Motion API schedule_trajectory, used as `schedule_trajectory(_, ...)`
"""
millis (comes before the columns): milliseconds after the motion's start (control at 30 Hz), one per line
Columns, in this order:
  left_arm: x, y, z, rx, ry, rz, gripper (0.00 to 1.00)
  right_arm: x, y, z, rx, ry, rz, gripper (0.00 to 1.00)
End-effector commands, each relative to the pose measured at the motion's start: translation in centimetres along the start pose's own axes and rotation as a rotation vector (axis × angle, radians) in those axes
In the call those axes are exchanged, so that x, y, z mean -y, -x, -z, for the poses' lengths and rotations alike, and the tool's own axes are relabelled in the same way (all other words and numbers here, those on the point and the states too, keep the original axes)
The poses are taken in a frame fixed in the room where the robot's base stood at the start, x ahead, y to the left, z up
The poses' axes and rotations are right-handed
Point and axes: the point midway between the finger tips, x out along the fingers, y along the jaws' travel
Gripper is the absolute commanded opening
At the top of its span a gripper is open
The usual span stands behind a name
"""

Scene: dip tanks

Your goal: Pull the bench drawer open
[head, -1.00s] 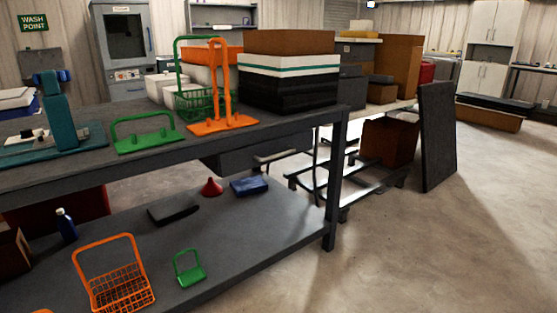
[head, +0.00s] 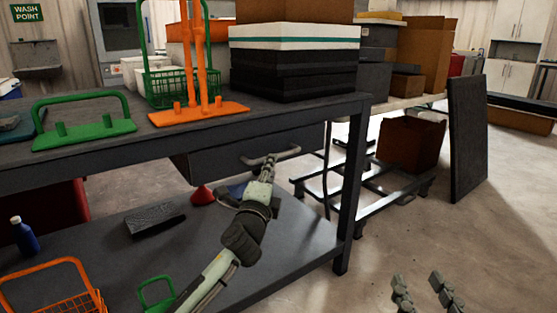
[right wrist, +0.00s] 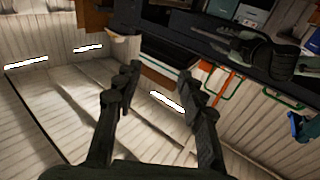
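The dark grey bench drawer (head: 222,158) hangs under the bench top, near its right end. It looks shut or nearly so. Its pale bar handle (head: 289,153) runs across the front. My left gripper (head: 264,163) is at the left part of the handle, overlapping it in the head view. The fingertips are small there, and I cannot tell whether they are closed on the bar. My right gripper (head: 421,287) is low at the right, over the floor, away from the drawer. In the right wrist view its fingers (right wrist: 160,85) are apart with nothing between them.
On the bench stand a green rack (head: 84,130), an orange rack (head: 198,112) and stacked boxes (head: 293,60). The lower shelf holds a dark block (head: 155,219), a blue bottle (head: 25,236) and baskets. The bench leg (head: 352,195) stands right of the drawer.

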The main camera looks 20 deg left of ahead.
Motion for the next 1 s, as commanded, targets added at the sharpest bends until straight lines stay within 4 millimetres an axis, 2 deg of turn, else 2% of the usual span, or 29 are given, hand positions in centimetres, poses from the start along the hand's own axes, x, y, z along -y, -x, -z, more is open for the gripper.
schedule_trajectory(200,0.0,-3.6,0.0,0.001,0.002,-0.001,0.33,0.5,0.0,1.1,-0.054,-0.01,0.009,0.4)
schedule_trajectory(400,-0.1,-6.1,0.0,0.001,0.004,-0.003,0.33,0.9,0.1,2.2,-0.109,-0.02,0.017,0.4)
schedule_trajectory(767,-0.1,-6.8,0.0,0.001,0.005,-0.004,0.33,1.0,0.1,2.6,-0.128,-0.023,0.02,0.4)
schedule_trajectory(1000,-0.1,-6.8,0.0,0.001,0.006,-0.004,0.05,1.0,0.1,2.6,-0.128,-0.023,0.02,0.4)
